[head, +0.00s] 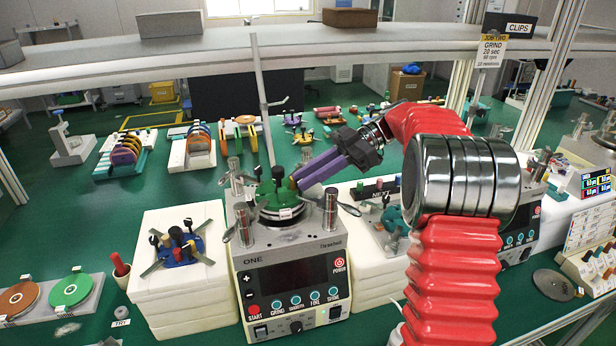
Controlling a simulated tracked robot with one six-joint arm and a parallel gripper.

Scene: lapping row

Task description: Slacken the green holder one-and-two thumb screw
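The green holder (279,207) sits on top of the lapping machine marked ONE (290,255), between its upright metal posts. The fingers look close together. The view does not show whether anything is between them or whether they touch a screw.
A blue holder (178,247) with several screws rests on a white block (178,290) to the left. A teal holder (393,219) is to the right, partly behind my arm. A shelf (200,63) crosses above the bench. Metal posts (330,208) flank the green holder.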

